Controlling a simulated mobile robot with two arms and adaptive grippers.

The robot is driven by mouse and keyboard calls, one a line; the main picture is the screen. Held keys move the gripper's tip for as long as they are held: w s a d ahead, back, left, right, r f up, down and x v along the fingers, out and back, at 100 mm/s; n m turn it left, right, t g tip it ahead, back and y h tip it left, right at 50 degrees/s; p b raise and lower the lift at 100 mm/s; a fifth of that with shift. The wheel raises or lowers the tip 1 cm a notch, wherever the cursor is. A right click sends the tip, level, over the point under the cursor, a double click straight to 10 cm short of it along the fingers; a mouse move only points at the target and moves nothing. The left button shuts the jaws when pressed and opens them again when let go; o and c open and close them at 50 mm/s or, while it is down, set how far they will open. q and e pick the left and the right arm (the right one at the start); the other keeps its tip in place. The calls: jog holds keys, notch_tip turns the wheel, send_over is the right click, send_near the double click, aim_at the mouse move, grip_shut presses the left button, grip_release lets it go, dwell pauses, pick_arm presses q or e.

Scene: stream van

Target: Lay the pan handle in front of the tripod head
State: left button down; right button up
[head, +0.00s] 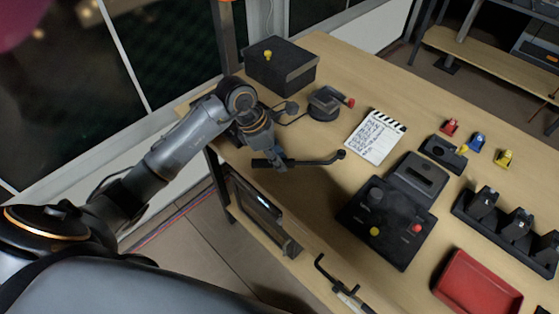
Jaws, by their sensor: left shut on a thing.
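The pan handle (318,161) is a thin black rod with a thicker grip at its left end and a small bent, knobbed right end. My left gripper (277,160) is shut on it near the grip end, close to the table's left front edge. Whether the handle touches the table I cannot tell. The tripod head (325,104) looks like the dark, round-based device with a red knob, standing farther back on the table. It is apart from the handle and the gripper. My right gripper is not in view.
A black box (282,64) with a yellow knob stands at the back left. A clapperboard (376,136) lies right of the handle. A dark control panel (386,222), a red tray (477,284) and a black rack (508,226) stand farther right. Bare wood lies around the handle.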

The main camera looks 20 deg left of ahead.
pick_arm(q)
jog(key=shift+d+f+p, duration=0.15)
jog(key=shift+f+p, duration=0.2)
jog(key=shift+f, duration=0.85)
jog(key=c, duration=1.1)
grip_release()
jog(key=shift+c, duration=0.2)
jog(key=shift+s, duration=0.1)
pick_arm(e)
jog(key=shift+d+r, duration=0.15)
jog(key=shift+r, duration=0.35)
pick_arm(q)
jog(key=shift+r, duration=0.4)
jog(key=b+v, duration=0.2)
jog(key=v, duration=0.9)
jog(key=shift+a+r, duration=0.2)
jog(key=shift+a, duration=0.05)
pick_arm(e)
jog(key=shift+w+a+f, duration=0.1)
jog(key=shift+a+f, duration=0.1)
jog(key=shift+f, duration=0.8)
pick_arm(q)
jog(key=shift+d, duration=0.1)
